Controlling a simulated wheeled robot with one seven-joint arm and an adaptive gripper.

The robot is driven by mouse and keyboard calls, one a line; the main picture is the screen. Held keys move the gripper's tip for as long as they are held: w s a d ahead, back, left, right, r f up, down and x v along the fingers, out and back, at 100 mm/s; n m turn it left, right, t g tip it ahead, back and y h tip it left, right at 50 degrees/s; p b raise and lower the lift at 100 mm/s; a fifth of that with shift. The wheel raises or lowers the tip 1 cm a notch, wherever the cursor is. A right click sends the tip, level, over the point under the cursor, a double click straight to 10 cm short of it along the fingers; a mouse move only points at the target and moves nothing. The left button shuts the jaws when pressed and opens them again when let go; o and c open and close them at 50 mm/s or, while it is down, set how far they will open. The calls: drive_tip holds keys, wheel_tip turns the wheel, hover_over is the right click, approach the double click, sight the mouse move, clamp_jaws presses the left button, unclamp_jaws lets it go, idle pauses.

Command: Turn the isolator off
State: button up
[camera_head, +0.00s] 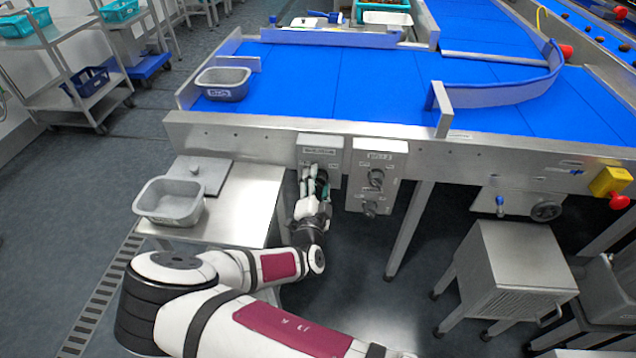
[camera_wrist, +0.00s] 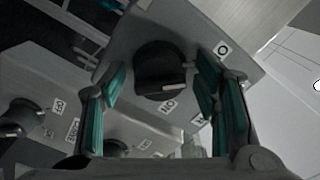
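The isolator box (camera_head: 320,146) is a grey box on the conveyor's front rail, and my gripper hides most of its lower face. In the wrist view its black rotary knob (camera_wrist: 160,62) has a pale pointer mark at its lower right edge. A label reading O lies to the upper right of the knob and one reading ON lies below it. My gripper (camera_head: 318,182) is in front of the box. In the wrist view its teal-padded fingers (camera_wrist: 160,82) are spread either side of the knob, with gaps visible. I cannot tell how deep they reach.
A second grey box (camera_head: 394,146) with two dark knobs is close on the right; one knob (camera_wrist: 20,118) shows in the wrist view. A steel side table (camera_head: 245,200) with a grey tub (camera_head: 170,216) stands left. A red-and-yellow stop button (camera_head: 612,185) is far right.

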drive_tip(key=s, duration=1.2)
drive_tip(key=shift+a, duration=0.15)
